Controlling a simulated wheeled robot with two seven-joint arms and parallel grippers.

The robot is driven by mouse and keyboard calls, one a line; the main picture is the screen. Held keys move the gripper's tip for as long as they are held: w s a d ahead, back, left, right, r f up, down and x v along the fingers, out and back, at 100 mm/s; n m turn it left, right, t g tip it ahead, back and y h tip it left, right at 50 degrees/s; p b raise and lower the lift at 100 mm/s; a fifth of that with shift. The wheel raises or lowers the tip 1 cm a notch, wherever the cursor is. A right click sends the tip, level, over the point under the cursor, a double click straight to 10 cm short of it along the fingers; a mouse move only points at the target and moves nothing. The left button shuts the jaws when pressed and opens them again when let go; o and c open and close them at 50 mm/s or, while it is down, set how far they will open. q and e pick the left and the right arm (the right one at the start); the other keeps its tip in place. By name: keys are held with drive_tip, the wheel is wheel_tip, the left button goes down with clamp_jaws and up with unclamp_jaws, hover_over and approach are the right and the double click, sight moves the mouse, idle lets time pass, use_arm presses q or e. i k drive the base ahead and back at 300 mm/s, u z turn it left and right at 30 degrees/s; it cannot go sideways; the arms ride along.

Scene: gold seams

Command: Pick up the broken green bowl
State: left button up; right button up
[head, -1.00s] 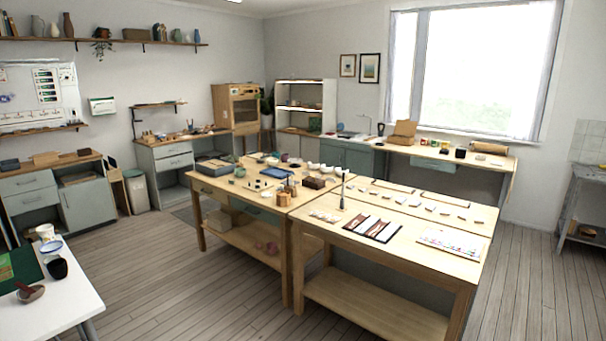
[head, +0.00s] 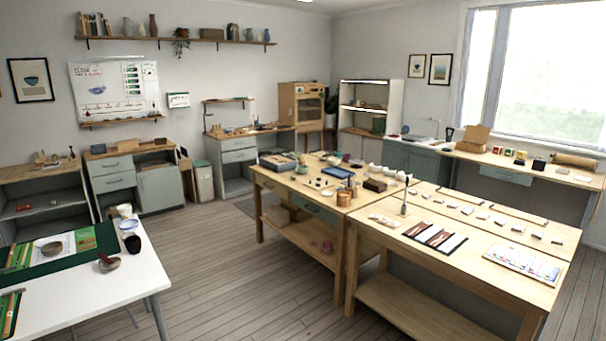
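A small greenish bowl (head: 302,168) sits near the far left part of the middle wooden worktable (head: 268,176). It is too small to tell whether it is broken. Other small bowls and cups stand farther back on the same table, and I cannot tell their condition either. Neither of my grippers is in view.
A white table (head: 165,284) at the left front holds a green mat (head: 92,254), a brown bowl (head: 108,263) and a dark cup (head: 132,243). A blue tray (head: 338,172) lies on the middle table. Wooden floor (head: 225,255) between the tables is clear.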

sight(301, 170)
drive_tip(key=u, duration=0.6)
drive_tip(key=i, duration=6.05)
drive_tip(key=u, duration=0.55)
drive_tip(key=i, duration=1.7)
drive_tip(key=z, duration=0.6)
